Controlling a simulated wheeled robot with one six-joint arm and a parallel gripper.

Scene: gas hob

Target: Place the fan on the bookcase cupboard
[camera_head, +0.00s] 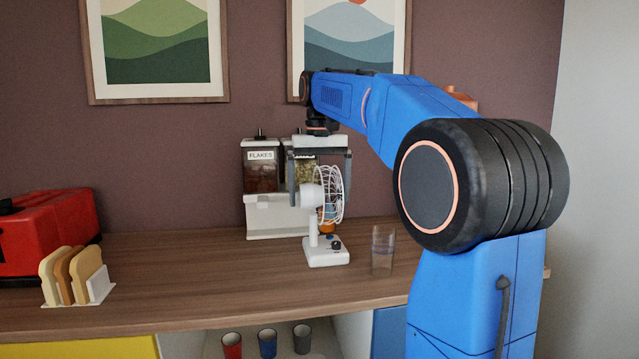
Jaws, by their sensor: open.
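A white fan (327,253) with a wire cage stands upright on the wooden top (190,262) of a low unit with an open shelf, which appears to be the bookcase cupboard. The cage faces right. My gripper (319,188) points down over the fan with its jaws open. Its two dark fingers appear on the left and right of the fan's head. I cannot tell whether the fingers touch the fan. The fan's base rests flat on the top, clear of the gripper.
A clear glass (382,250) stands close right of the fan. A cereal dispenser (262,178) is close behind it. A toast rack (75,279) and a red toaster (45,235) are at left. Cups (267,343) sit on the shelf below. The middle-left top is clear.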

